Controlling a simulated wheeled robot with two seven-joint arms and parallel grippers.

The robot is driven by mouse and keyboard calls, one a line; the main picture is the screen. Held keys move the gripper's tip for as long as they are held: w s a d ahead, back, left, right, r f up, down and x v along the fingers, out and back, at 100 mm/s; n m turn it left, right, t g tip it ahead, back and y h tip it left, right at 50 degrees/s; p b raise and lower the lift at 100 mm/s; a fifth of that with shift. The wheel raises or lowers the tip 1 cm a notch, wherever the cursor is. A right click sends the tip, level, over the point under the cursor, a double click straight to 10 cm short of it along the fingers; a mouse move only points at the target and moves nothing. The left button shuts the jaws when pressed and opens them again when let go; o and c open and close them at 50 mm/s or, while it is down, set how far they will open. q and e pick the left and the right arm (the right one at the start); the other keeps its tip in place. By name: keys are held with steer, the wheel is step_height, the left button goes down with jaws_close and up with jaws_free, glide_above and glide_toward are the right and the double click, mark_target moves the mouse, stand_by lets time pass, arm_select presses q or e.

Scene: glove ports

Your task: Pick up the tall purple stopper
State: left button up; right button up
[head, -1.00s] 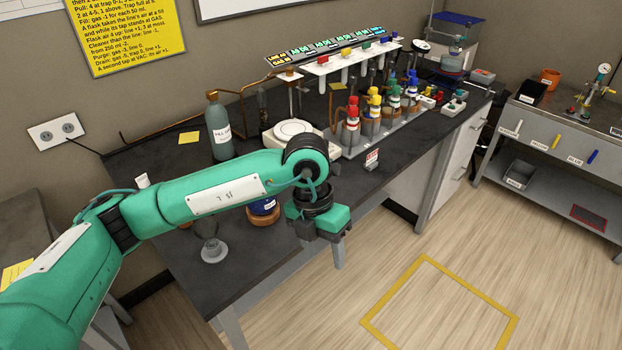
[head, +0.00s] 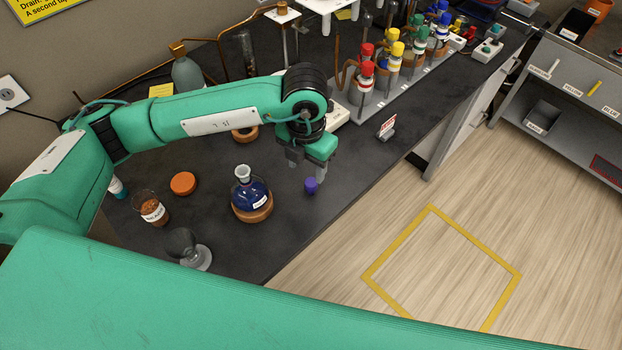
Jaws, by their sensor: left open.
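The purple stopper (head: 311,186) stands on the dark bench top, right of a flask of dark blue liquid, near the bench's front edge. My left gripper (head: 306,171) points down with its jaws open. Its fingertips appear just above and behind the stopper, and nothing shows between them. The height gap between fingers and stopper is hard to judge. My right gripper is out of view.
The blue flask (head: 250,193) sits on a cork ring left of the stopper. An upturned glass funnel (head: 187,248), a brown-filled beaker (head: 150,207) and an orange disc (head: 183,183) are further left. A small red-and-white sign (head: 387,126) stands to the right.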

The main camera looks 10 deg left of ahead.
mark_target(311, 182)
arm_select(q)
step_height(311, 182, down, 2)
steer(key=shift+w+f, duration=0.15)
steer(key=shift+f, duration=0.1)
steer(key=shift+d+f+p, duration=0.15)
steer(key=shift+f+p, duration=0.15)
steer(key=shift+p, duration=0.2)
steer(key=f, duration=0.1)
steer(key=f+p, duration=0.1)
steer(key=f, duration=0.1)
steer(key=shift+d+f, duration=0.3)
steer(key=shift+f, duration=0.4)
steer(key=shift+c, duration=0.2)
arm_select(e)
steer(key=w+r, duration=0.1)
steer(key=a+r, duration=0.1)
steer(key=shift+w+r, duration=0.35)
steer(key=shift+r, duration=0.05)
arm_select(q)
steer(key=c, duration=1)
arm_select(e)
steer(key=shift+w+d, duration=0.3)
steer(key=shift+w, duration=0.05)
